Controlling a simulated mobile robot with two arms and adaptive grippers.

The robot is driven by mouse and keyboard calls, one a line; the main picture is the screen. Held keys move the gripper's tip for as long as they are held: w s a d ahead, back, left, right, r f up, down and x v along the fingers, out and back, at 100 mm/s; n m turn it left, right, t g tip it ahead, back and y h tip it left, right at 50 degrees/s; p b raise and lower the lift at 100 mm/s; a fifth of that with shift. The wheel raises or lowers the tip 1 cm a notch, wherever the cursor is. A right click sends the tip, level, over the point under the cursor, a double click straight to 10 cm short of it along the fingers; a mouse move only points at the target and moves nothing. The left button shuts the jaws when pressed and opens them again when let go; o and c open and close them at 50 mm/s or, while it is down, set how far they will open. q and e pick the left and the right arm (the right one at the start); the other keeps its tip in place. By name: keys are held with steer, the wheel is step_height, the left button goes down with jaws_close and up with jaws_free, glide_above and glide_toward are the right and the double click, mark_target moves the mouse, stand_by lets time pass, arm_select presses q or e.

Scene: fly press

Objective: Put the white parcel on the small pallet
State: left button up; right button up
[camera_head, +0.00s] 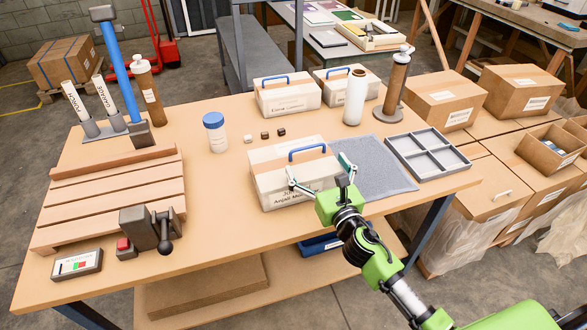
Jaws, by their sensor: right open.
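Several white parcels with blue handles are on the table. The nearest white parcel (270,178) sits at the table's middle right, with a label on its front and its blue handle (307,149) standing up. My green right gripper (318,169) is open, in front of this parcel's right part, and hides part of its front. I cannot tell whether its fingers touch the parcel. The small pallet (112,198), of brown wooden slats, lies at the table's left, with nothing on its slats. My left gripper is not in view.
Two more white parcels (288,97) (346,84) stand at the back. A grey mat (385,172) and a divided tray (428,155) lie to the right. A dark clamp-like device (139,229) stands at the pallet's front.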

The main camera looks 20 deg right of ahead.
mark_target(307, 148)
steer(key=shift+w+a+p, duration=0.15)
steer(key=shift+w+p, duration=0.3)
steer(key=shift+w, duration=2.9)
steer(key=shift+s, duration=0.1)
steer(key=c, duration=1.7)
steer(key=shift+r, duration=0.15)
steer(key=c, duration=0.5)
steer(key=shift+o, duration=0.2)
